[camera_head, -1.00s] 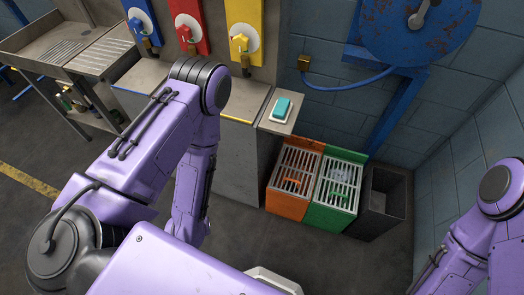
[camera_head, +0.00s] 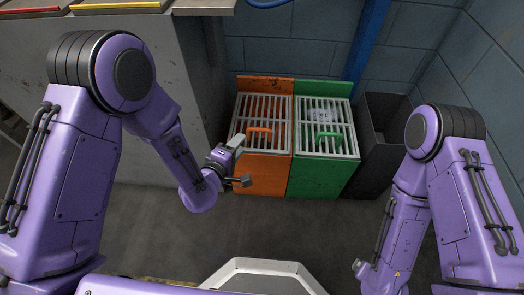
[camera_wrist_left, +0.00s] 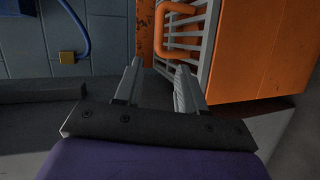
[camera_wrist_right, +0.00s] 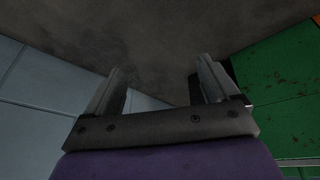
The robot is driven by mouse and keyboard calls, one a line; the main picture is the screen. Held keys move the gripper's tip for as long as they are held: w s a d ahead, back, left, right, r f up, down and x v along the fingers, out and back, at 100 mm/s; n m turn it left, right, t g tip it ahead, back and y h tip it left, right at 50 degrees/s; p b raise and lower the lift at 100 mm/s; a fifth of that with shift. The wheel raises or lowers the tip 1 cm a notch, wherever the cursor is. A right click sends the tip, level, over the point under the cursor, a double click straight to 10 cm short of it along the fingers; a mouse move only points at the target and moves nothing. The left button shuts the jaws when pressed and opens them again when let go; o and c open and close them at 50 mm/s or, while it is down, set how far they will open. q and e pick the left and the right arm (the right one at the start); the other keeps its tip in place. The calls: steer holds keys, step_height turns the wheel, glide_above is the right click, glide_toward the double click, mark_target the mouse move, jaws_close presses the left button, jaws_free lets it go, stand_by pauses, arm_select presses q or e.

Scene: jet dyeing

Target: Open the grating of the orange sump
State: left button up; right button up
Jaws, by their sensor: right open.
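The orange sump (camera_head: 262,175) stands on the floor against the wall. Its grey slatted grating (camera_head: 283,118) lies flat and closed on top, with an orange handle (camera_head: 259,129). My left gripper (camera_head: 240,163) is open and empty, just left of the sump's front and apart from the handle. In the left wrist view, the handle (camera_wrist_left: 184,45) shows beyond and slightly right of the open fingers (camera_wrist_left: 158,68). My right arm hangs at the right in the head view, its gripper tips unclear there. In the right wrist view, my right gripper (camera_wrist_right: 160,82) is open and empty over bare floor.
The green sump (camera_head: 322,178) with its own grating and green handle (camera_head: 328,140) adjoins on the right. A dark open bin (camera_head: 383,130) stands beyond it. A grey cabinet (camera_head: 170,75) rises close on the left. The floor in front is clear.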

mark_target(262, 136)
arm_select(q)
steer(key=shift+t+h, duration=0.4)
steer(key=shift+h, duration=0.2)
steer(key=b+x, duration=0.1)
steer(key=x, duration=0.1)
steer(key=b+x, duration=0.1)
steer(key=x, duration=0.2)
steer(key=d+f+b+x, duration=0.1)
steer(key=x, duration=0.2)
steer(key=shift+s+d+b, duration=0.15)
steer(key=shift+s+b, duration=0.15)
steer(key=shift+s, duration=0.05)
steer(key=b+x, duration=0.1)
steer(key=x, duration=0.3)
steer(key=shift+w+d+n, duration=0.1)
steer(key=shift+w+n, duration=0.2)
arm_select(e)
step_height(262, 136, down, 7)
steer(key=s+n+g+y, duration=0.1)
steer(key=s, duration=0.1)
steer(key=shift+a+f+n+g, duration=0.2)
steer(key=shift+a+n+g, duration=0.1)
steer(key=shift+a+n, duration=0.1)
arm_select(q)
steer(key=shift+r, duration=0.1)
jaws_close()
arm_select(e)
steer(key=shift+d, duration=0.1)
